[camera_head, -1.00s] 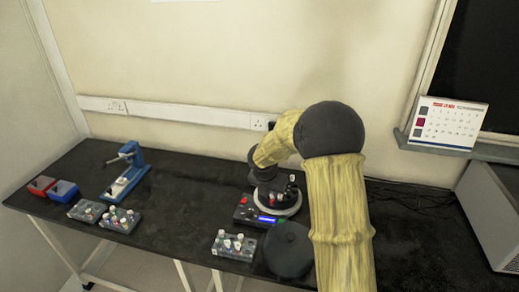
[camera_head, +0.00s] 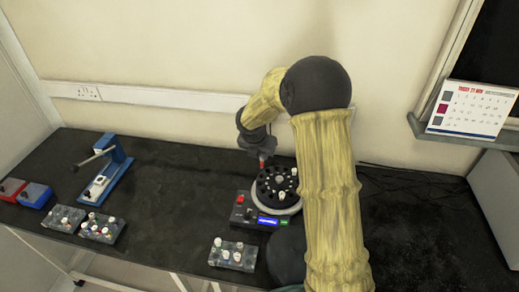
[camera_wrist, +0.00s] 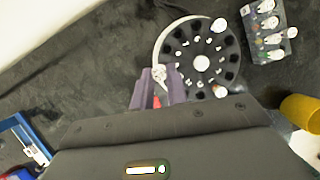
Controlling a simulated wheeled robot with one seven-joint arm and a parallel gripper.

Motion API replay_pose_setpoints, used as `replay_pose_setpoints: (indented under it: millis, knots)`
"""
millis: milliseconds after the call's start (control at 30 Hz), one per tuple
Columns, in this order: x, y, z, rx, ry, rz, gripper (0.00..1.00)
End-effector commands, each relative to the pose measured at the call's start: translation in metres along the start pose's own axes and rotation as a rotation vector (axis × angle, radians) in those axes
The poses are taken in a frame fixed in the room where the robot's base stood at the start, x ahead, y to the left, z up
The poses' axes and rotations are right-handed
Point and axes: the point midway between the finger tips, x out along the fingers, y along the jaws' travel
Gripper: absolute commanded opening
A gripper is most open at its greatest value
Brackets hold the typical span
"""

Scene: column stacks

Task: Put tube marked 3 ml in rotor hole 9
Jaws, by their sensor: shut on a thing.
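My gripper (camera_wrist: 160,84) is shut on a white-capped tube (camera_wrist: 158,72), whose cap shows between the fingertips in the wrist view. The tube's marking cannot be read. The black rotor (camera_wrist: 184,57) lies beside the fingertips, on their right in the wrist view, with several dark holes around a pale centre hub. A few white-capped tubes stand in it, one at the near edge (camera_wrist: 219,90) and one at the opposite edge (camera_wrist: 219,25). In the head view my gripper (camera_head: 262,160) is at the back left edge of the rotor (camera_head: 266,186). Hole numbers are not legible.
The rotor sits on a centrifuge with a lit blue display (camera_head: 268,220). A tube rack (camera_head: 222,262) stands in front, next to a dark round lid (camera_head: 285,255). Further left are two more racks, a blue press-like device (camera_head: 118,180) and red and blue boxes. Black bench between is clear.

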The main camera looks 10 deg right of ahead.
Motion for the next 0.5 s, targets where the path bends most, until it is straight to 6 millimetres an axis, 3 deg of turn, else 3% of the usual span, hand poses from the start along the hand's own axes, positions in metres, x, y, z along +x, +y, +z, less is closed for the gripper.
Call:
replay_pose_setpoints:
  millis: [500]
  knots:
    - [0.011, 0.001, -0.005, -0.001, 0.0, 0.001, 0.0]
